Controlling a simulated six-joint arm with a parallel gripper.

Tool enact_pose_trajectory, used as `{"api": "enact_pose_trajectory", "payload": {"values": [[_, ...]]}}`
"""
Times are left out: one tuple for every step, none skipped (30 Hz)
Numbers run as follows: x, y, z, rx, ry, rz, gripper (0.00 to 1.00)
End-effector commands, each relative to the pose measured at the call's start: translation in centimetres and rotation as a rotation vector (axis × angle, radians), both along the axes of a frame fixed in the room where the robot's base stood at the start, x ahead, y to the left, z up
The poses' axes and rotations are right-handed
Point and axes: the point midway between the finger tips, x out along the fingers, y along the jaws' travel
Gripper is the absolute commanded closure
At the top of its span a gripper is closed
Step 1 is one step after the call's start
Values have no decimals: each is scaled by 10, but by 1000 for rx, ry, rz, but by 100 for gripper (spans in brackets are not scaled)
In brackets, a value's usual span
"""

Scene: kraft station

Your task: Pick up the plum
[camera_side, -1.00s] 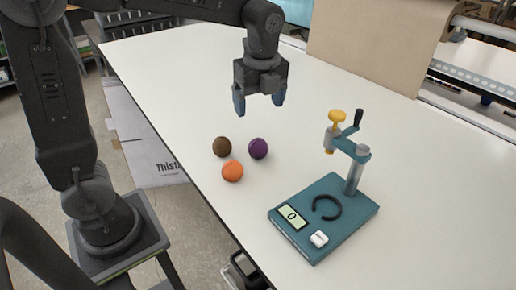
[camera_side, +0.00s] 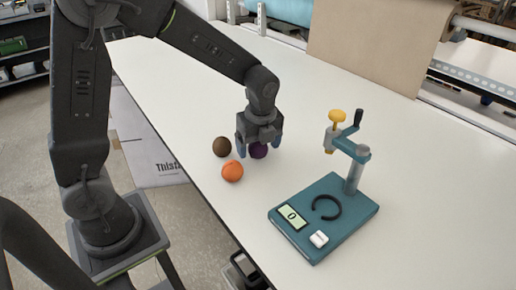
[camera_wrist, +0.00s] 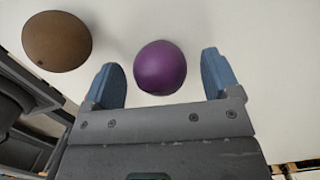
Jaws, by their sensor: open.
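The plum is a purple ball (camera_side: 259,151) on the white table, partly hidden by my gripper in the side view. My gripper (camera_side: 259,146) is open and low over it. In the wrist view the plum (camera_wrist: 160,68) lies between the lines of the two blue fingertips (camera_wrist: 164,80), a little beyond them, with gaps on both sides. I cannot tell its exact height relative to the fingertips.
A brown ball (camera_side: 222,147) lies left of my gripper, and it also shows in the wrist view (camera_wrist: 57,41). An orange ball (camera_side: 232,171) lies in front. A teal stand with a display (camera_side: 338,224) is at right. The table's near edge is close to the balls.

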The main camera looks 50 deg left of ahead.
Motion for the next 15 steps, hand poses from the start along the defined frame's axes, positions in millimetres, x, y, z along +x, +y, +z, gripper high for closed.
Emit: {"api": "enact_pose_trajectory", "payload": {"values": [[0,1,-5,0,1,1,17],[0,1,-7,0,0,1,17],[0,1,-9,0,0,1,17],[0,1,-10,0,0,1,17],[0,1,-10,0,0,1,17],[0,1,-10,0,-1,1,17],[0,1,-10,0,-1,1,17],[0,1,-10,0,-1,1,17],[0,1,-10,0,-1,1,17],[0,1,-10,0,-1,1,17],[0,1,-10,0,-1,1,20],[0,1,-10,0,-1,1,24],[0,1,-9,0,-1,1,27],[0,1,-9,0,-1,1,30],[0,1,-9,0,-1,1,34]]}}
